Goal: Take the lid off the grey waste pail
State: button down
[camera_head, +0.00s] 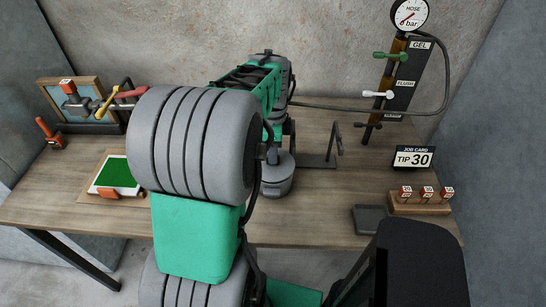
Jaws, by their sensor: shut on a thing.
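The grey waste pail (276,188) stands on the bench, just right of my arm's large grey joint, which hides part of it. Its grey lid (280,163) is at the top of the pail, under my gripper. My gripper (289,146) points down from the green and grey arm and is shut on the lid. The grip itself is mostly hidden by my arm. I cannot tell whether the lid touches the rim or is slightly raised.
A dark metal stand (318,161) is close right of the pail. A gauge post (385,90) with green and white levers stands farther right, its hose running behind. A job card (413,158), a block with red-topped pieces (420,205) and a dark tray (370,219) are at right.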

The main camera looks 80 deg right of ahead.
notch_tip(320, 180, up, 2)
jog(key=shift+r+b, duration=0.15)
jog(key=shift+b, duration=0.15)
jog(key=s+a+r, duration=0.2)
jog(key=a, duration=0.6)
jog(key=s+a+r+b, duration=0.1)
jog(key=s+a+r, duration=0.1)
jog(key=a, duration=0.7)
jog(key=shift+a, duration=0.25)
